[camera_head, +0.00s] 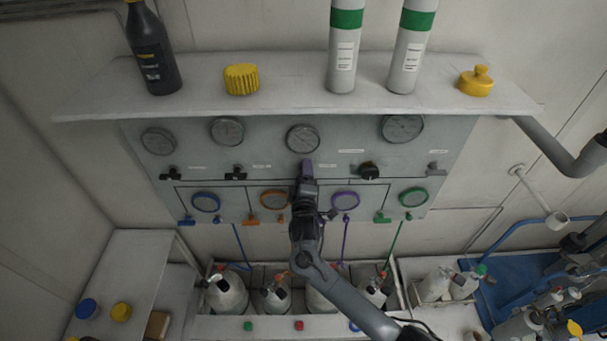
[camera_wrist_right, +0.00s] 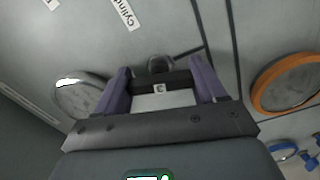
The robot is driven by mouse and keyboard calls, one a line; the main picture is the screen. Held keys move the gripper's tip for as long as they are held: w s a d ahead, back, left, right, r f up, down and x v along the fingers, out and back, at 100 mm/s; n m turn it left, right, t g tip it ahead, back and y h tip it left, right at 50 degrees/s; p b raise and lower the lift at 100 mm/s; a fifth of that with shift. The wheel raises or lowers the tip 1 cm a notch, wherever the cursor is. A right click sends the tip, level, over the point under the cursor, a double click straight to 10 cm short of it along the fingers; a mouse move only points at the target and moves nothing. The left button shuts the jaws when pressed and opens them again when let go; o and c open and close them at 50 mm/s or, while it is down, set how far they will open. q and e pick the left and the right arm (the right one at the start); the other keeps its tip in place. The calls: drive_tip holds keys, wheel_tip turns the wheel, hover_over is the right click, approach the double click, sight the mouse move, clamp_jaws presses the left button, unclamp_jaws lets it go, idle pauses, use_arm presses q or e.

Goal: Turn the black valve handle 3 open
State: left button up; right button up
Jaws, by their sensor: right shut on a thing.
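The panel (camera_head: 265,158) carries a row of valve handles under round gauges. My right gripper (camera_head: 306,170) reaches up to the panel below the third gauge (camera_head: 302,139) and covers the valve there in the head view. In the right wrist view, the black valve handle 3 (camera_wrist_right: 160,89), marked "3", lies between the two purple fingers of this gripper (camera_wrist_right: 161,80). The fingers are shut on its ends. The handle bar runs across from finger to finger. My left gripper is not in view.
Two black handles (camera_head: 170,173) (camera_head: 234,171) sit left of my gripper, and a black knob (camera_head: 369,171) sits right. Coloured rings, such as the orange ring (camera_head: 274,199), line the panel below. A shelf (camera_head: 290,98) with bottles and yellow caps juts out above.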

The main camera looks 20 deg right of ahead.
drive_tip(key=shift+n, duration=0.6)
drive_tip(key=o, duration=1)
drive_tip(key=shift+o, duration=0.2)
drive_tip(key=shift+s, duration=0.1)
drive_tip(key=b+v, duration=0.2)
drive_tip(key=v, duration=0.8)
drive_tip(key=shift+s, duration=0.25)
